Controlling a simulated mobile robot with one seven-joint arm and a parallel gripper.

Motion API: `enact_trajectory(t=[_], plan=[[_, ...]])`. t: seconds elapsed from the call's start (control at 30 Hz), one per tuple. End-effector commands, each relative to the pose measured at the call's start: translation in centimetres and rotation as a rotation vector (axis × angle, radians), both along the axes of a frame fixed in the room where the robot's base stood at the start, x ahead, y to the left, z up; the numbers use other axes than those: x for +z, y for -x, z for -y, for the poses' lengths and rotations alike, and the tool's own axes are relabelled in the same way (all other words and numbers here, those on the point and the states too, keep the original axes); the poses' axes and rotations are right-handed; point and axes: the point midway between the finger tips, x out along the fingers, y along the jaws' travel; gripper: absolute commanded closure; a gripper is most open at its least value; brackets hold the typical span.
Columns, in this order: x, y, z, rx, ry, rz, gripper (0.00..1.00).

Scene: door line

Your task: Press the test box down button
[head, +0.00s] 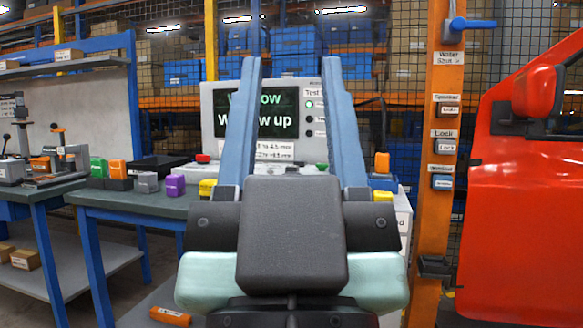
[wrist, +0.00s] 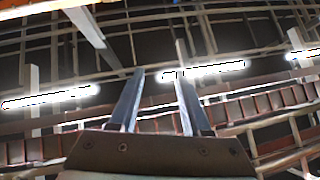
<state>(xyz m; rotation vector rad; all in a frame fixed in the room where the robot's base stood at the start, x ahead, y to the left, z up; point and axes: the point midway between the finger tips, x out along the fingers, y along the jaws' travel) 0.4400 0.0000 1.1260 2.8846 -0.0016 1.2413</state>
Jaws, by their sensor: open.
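The test box (head: 207,112) is a grey box with a dark screen, standing at the back of the bench behind my gripper. Its screen (head: 283,97) shows green and white text, partly hidden, including "Window up". A column of small round buttons (head: 309,119) sits right of the screen under a "Test" label. My right finger partly covers that side, and I cannot tell which is the down button. My gripper (head: 291,64) is open and empty, its two blue fingers pointing up in front of the box. In the wrist view my gripper (wrist: 160,72) is open against the ceiling.
The green bench (head: 130,200) holds coloured blocks, including a purple one (head: 175,185). An orange post (head: 443,215) with labelled switches stands right of the bench. A red vehicle door (head: 520,210) is at far right. Another bench with tools is at left.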

Motion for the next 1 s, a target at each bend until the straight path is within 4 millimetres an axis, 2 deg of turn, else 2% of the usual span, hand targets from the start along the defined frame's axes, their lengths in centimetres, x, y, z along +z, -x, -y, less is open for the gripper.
enact_trajectory(t=[0.03,0.23,0.27,1.0], plan=[[-0.01,-0.01,0.0,0.0,0.0,0.0,0.63],[-0.02,-0.02,0.0,0.0,0.0,-0.001,0.99],[-0.02,-0.02,0.0,0.0,0.0,-0.001,1.0],[-0.03,-0.01,0.0,0.0,0.0,-0.001,1.0]])
